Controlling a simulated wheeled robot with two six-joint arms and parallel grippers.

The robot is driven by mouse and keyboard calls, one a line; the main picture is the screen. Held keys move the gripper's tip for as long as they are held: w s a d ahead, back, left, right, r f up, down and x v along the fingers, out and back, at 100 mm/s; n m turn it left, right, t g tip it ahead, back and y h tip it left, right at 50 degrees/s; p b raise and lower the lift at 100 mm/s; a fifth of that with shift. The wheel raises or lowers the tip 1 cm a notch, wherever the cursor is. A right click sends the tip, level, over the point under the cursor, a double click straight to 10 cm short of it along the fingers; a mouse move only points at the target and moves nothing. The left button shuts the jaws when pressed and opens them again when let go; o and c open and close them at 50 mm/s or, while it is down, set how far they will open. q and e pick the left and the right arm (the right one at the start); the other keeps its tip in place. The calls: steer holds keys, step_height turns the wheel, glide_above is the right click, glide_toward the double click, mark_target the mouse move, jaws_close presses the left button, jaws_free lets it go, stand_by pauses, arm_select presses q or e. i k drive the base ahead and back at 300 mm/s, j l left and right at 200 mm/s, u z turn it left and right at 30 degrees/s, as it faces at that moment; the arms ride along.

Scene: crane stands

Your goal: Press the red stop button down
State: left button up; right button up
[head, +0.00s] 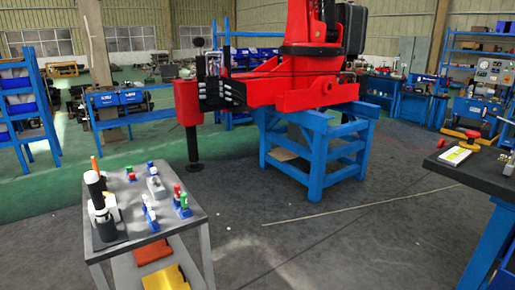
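I cannot make out for certain which thing is the stop button. A red-and-yellow item (472,134) lies at the right, by the dark-topped workbench (492,172); it is too small to tell what it is. Small red parts also show on the grey cart at the left: one on a small dark piece (131,175), and one on a blue-and-green piece (182,199). Neither of my grippers can be made out in the head view.
The grey cart (190,222) also holds black-and-white cylinders (96,186). A large red crane (300,92) rests on a blue stand (318,150) in the middle. Open dark floor (345,235) lies between cart and workbench. Blue shelves (42,85) stand at the left.

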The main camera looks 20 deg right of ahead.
mark_target(472, 134)
steer(key=i+z, duration=0.25)
steer(key=z, duration=0.2)
steer(key=i+z, duration=0.25)
steer(key=z, duration=0.15)
steer(key=i+z, duration=0.25)
steer(key=z, duration=0.2)
steer(key=i+j+z, duration=0.2)
steer(key=z, duration=0.25)
steer(key=i+j+z, duration=0.15)
steer(key=z, duration=0.25)
steer(key=i+j+z, duration=0.2)
steer(key=z, duration=0.2)
steer(key=i+j+z, duration=0.2)
steer(key=z, duration=0.2)
steer(key=i+j+z, duration=0.1)
steer(key=j+z, duration=0.3)
steer(key=i+j+z, duration=0.1)
steer(key=j+z, duration=0.9)
steer(key=j, duration=0.15)
steer(key=i, duration=0.05)
